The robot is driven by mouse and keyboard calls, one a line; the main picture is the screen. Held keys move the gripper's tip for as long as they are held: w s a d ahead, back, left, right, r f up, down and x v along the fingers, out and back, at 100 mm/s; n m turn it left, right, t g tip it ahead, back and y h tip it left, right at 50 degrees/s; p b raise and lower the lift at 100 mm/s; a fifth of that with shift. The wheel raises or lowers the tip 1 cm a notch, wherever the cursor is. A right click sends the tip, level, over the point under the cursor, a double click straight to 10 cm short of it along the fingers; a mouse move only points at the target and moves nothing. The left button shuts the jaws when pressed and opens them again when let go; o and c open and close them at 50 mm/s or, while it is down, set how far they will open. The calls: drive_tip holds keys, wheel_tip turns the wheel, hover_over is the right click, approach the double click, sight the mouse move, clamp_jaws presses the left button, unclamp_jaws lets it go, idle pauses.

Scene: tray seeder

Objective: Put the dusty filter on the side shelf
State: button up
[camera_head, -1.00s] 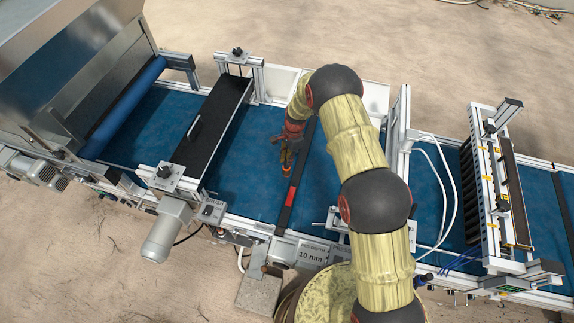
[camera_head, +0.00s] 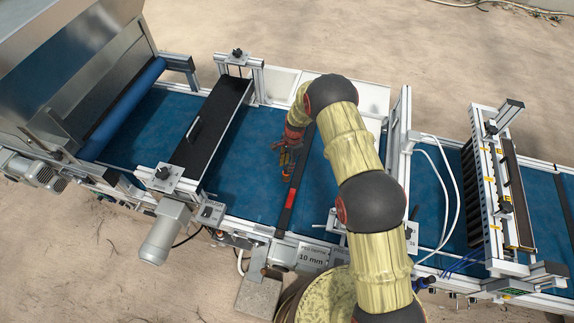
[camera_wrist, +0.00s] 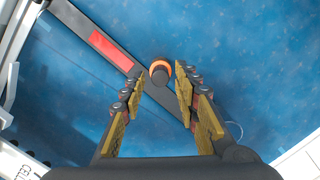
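A small dark cylinder with an orange ring (camera_wrist: 160,73) shows in the wrist view, seen end-on; I take it to be the filter. The cylinder lies about level with the fingertips, with a gap visible to the right finger. In the head view, my gripper (camera_head: 285,160) is low over the belt, left of the dark bar, and mostly hides the cylinder. I cannot tell for sure which surface is the side shelf.
A grey flat block (camera_head: 258,297) juts out at the machine's near side. The dark crossbar with the red mark (camera_head: 296,185) is close to my gripper. A black cross unit (camera_head: 212,125) stands left, a frame with white cables (camera_head: 400,140) right. Blue belt (camera_head: 245,150) is clear left.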

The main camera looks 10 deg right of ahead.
drive_tip(key=shift+o, duration=0.3)
wheel_tip(320, 180, up, 12)
drive_tip(key=d+p, duration=0.1)
drive_tip(key=p, duration=0.3)
drive_tip(key=shift+w+d+r, duration=0.15)
drive_tip(key=shift+w+d, duration=0.2)
